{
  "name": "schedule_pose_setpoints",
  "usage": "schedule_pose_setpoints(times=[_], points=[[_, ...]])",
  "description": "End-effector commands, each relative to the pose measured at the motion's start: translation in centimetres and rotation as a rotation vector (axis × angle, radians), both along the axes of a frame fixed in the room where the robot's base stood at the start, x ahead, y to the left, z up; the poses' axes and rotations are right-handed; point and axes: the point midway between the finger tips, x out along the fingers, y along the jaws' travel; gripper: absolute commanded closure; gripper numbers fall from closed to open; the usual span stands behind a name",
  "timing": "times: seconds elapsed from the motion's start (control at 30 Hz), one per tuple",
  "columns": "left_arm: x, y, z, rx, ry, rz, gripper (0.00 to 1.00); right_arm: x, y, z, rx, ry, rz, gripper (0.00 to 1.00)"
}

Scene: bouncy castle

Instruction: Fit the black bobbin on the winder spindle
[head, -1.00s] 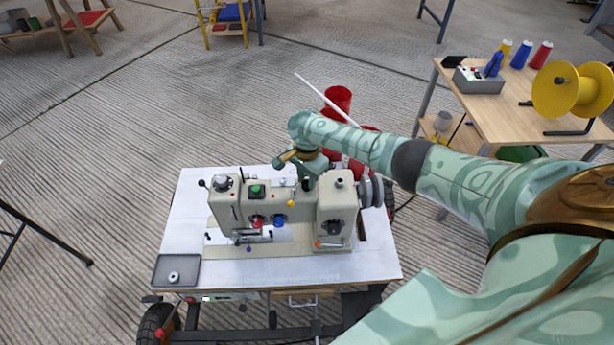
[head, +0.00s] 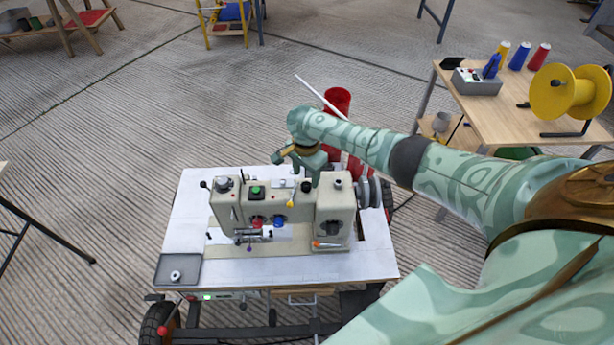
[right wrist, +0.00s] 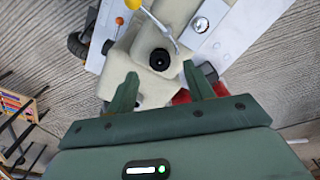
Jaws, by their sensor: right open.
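The black bobbin (head: 306,186) stands on top of the cream sewing machine (head: 335,208), at the winder by the thin lever with the yellow ball (head: 291,203). In the right wrist view the bobbin (right wrist: 160,59) shows as a round black disc with a dark centre, lying flat on the cream housing. It covers the spindle, so I cannot see how far down it sits. My right gripper (head: 314,179) is just above it. In the right wrist view its two fingers (right wrist: 160,72) are spread apart and empty, with the bobbin beyond their tips. My left gripper is out of view.
A grey tray (head: 188,281) with a pale bobbin (head: 176,275) is at the table's front left. The handwheel (head: 375,193) is close to my right forearm. Red bins (head: 337,99) stand behind. A side table (head: 480,108) with thread cones is at right.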

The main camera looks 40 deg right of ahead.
Motion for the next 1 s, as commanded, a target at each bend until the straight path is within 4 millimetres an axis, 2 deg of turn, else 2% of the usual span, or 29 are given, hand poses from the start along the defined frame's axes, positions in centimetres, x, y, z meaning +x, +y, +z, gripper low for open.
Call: schedule_pose_setpoints(times=[0.03, 0.1, 0.3, 0.4, 0.6, 1.0], points=[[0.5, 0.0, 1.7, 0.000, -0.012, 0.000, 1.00, 0.1, 0.0, 2.5, 0.001, -0.007, 0.001, 0.48], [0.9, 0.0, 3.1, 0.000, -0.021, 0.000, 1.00, 0.1, 0.1, 4.7, 0.001, -0.009, 0.000, 0.48], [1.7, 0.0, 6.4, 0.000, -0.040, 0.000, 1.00, 0.0, 0.1, 9.9, 0.000, -0.006, 0.000, 0.48], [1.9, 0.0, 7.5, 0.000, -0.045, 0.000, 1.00, 0.0, 0.1, 11.7, 0.001, -0.005, 0.000, 0.48], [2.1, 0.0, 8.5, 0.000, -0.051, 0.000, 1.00, -0.1, 0.1, 13.3, 0.000, -0.002, -0.001, 0.48], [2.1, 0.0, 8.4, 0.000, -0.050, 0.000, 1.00, -0.1, 0.1, 13.3, 0.000, -0.001, 0.000, 0.48]])
